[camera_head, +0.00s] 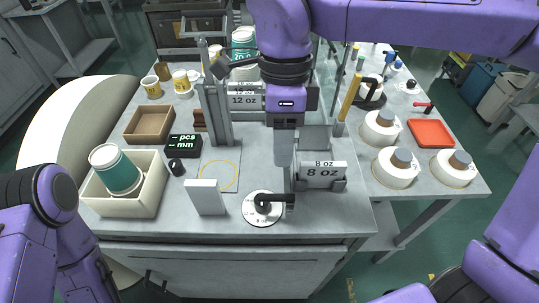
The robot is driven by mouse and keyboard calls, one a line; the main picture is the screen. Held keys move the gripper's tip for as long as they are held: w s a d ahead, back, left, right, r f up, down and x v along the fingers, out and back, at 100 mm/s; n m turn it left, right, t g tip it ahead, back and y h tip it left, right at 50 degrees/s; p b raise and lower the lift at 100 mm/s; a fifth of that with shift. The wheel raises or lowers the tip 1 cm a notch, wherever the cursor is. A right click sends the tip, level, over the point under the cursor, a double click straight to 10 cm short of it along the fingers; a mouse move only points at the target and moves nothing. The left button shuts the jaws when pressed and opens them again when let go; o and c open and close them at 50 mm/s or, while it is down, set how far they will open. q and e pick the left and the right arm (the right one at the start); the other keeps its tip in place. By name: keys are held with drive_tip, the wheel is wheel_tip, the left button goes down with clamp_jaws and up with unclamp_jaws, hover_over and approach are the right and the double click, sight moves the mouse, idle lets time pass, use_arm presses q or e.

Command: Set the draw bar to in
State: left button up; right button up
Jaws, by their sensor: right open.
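No part is legibly marked as the draw bar, so I cannot tell for certain which it is. A yellow-handled bar (350,97) stands tilted behind and right of my right gripper (284,165). A black lever (277,200) lies across a round white dial (252,215) near the table's front edge, pointing right. My right gripper hangs downward from above, between the 12 oz block and the 8 oz block. It is open and holds nothing that I can see; its fingertips are small and partly merged with the grey parts behind. My left arm shows at the lower left, without a clear gripper.
The 8 oz block (322,172) sits close right of my right gripper; the 12 oz block (244,101) is behind left. A white upright block (206,198) stands in front. A cream bin (146,205) holds a cup. Several white round containers (396,176) stand right.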

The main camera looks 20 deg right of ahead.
sight(281, 195)
drive_tip(key=s+f, duration=0.1)
drive_tip(key=f, duration=0.5)
drive_tip(key=s+f, duration=0.1)
drive_tip(key=f, duration=0.2)
drive_tip(key=shift+s+a+f, duration=0.35)
drive_tip(key=shift+a+f, duration=0.05)
drive_tip(key=shift+w, duration=0.1)
clamp_jaws()
